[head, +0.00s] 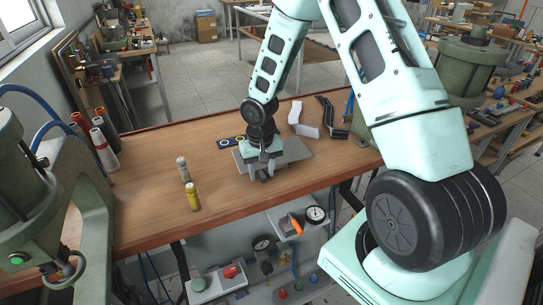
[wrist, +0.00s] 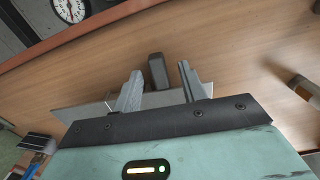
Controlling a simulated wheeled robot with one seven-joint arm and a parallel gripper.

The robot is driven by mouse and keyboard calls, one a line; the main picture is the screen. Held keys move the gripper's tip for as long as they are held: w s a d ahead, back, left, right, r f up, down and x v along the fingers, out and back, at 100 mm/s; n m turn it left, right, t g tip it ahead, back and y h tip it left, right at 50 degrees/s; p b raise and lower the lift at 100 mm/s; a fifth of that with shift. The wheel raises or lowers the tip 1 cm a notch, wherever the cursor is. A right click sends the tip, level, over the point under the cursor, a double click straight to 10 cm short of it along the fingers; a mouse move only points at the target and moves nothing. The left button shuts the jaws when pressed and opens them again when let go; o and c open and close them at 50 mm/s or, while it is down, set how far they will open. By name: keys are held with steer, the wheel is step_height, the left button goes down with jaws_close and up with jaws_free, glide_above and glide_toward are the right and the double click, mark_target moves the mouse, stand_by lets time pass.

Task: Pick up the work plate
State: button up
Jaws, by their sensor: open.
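The work plate (head: 297,150) is a flat grey sheet lying on the wooden table, partly hidden under my gripper. In the wrist view, the plate (wrist: 80,115) shows as a grey strip behind my gripper's body, to the left and between the fingers. My gripper (head: 262,174) points down over the plate's near left part. In the wrist view, my gripper (wrist: 160,75) is open, its two grey fingers apart. A dark grey upright block (wrist: 157,72) stands between the fingertips with gaps on both sides; I cannot tell if it belongs to the plate.
A yellow bottle (head: 193,197) and a pale bottle (head: 184,170) stand left on the table (head: 150,210). Thread cones (head: 104,150) stand at far left. A white bracket (head: 302,122) and black part (head: 330,118) lie behind the plate. A gauge (head: 316,214) sits below the front edge.

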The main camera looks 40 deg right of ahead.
steer(key=shift+f, duration=0.75)
jaws_close()
